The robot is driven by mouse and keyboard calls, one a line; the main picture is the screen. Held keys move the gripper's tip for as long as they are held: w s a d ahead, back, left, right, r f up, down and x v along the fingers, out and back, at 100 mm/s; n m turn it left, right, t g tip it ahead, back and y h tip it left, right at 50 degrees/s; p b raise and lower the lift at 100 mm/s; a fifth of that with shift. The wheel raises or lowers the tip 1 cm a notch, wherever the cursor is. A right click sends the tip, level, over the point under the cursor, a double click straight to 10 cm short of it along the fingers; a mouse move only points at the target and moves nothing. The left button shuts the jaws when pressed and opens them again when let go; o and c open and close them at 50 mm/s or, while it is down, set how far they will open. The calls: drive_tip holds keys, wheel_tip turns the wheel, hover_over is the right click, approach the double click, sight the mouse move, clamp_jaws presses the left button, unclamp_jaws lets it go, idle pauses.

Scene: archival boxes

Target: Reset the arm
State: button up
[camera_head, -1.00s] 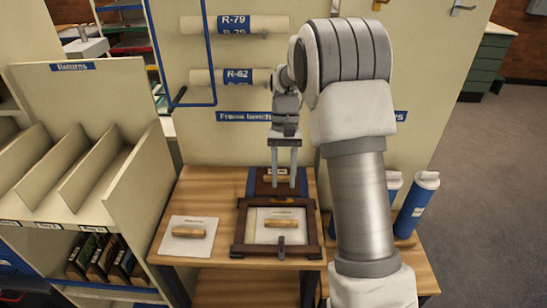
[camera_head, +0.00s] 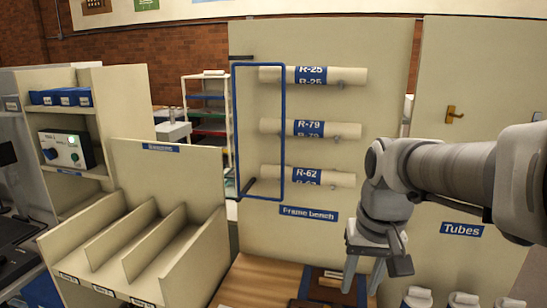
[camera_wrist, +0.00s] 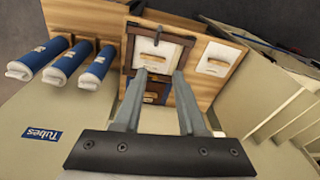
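My gripper (camera_head: 359,290) hangs over the frame bench at the lower middle of the head view, fingers pointing down. In the wrist view my gripper (camera_wrist: 160,74) has its two fingers apart with nothing held between them. Beneath it the bench (camera_wrist: 205,25) carries a dark wooden frame (camera_wrist: 187,45) around a white panel with a wooden handle. A separate white panel (camera_wrist: 212,66) lies beside the frame. A dark board with a blue edge (camera_head: 318,284) is partly seen below the gripper, at the picture's bottom edge.
A Returns rack (camera_head: 185,190) with slanted dividers stands left of the bench. Rolled tubes (camera_head: 312,129) and a blue wire frame (camera_head: 283,130) stick out from the back panel. Blue tubes (camera_wrist: 62,62) stand by the Tubes label (camera_head: 461,229).

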drive_tip(key=s+n+t, duration=0.1)
drive_tip(key=s+t, duration=0.3)
drive_tip(key=s, duration=0.6)
drive_tip(key=shift+a+r, duration=0.25)
drive_tip(key=shift+d, duration=0.1)
